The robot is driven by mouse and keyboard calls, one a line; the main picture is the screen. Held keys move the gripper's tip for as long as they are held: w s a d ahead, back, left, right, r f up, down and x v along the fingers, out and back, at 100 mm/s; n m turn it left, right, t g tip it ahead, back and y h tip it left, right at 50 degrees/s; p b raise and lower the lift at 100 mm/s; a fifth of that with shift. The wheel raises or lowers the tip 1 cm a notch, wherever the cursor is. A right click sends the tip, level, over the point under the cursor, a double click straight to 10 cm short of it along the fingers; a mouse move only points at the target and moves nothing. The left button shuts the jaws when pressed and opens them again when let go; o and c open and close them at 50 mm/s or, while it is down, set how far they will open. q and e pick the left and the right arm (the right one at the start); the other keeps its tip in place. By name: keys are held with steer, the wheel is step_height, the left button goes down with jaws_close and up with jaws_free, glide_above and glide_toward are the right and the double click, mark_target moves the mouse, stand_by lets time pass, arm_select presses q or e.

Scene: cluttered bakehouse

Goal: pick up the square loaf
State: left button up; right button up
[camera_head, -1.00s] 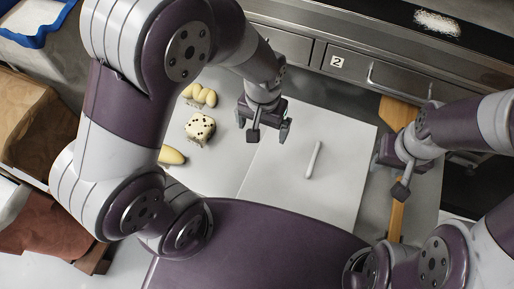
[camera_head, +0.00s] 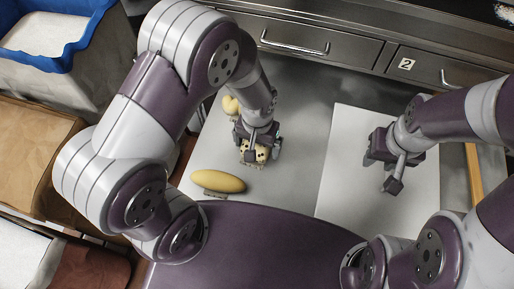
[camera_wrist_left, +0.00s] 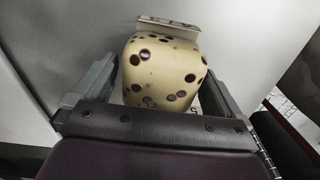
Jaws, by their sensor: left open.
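The square loaf (camera_head: 247,153) is cream with dark spots. It sits on the grey worktop, partly hidden under my left gripper in the head view. In the left wrist view the loaf (camera_wrist_left: 163,72) lies between the two fingers, with a small lettered card at its far side. My left gripper (camera_head: 258,150) is open, its fingers on either side of the loaf; I cannot tell whether they touch it. My right gripper (camera_head: 388,160) hangs over the white board (camera_head: 345,185), away from the loaf; its finger opening is unclear.
A long yellow loaf (camera_head: 218,181) lies just left and in front of the square loaf. A lumpy yellow loaf (camera_head: 231,105) lies behind it. Drawers (camera_head: 295,40) edge the back; a blue-rimmed bin (camera_head: 62,62) and brown sacks (camera_head: 30,150) stand left. Worktop right of the loaf is clear.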

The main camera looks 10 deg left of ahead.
arm_select(q)
steer(key=shift+a, duration=0.1)
steer(key=c, duration=0.6)
steer(key=shift+r, duration=0.1)
steer(key=shift+c, duration=0.2)
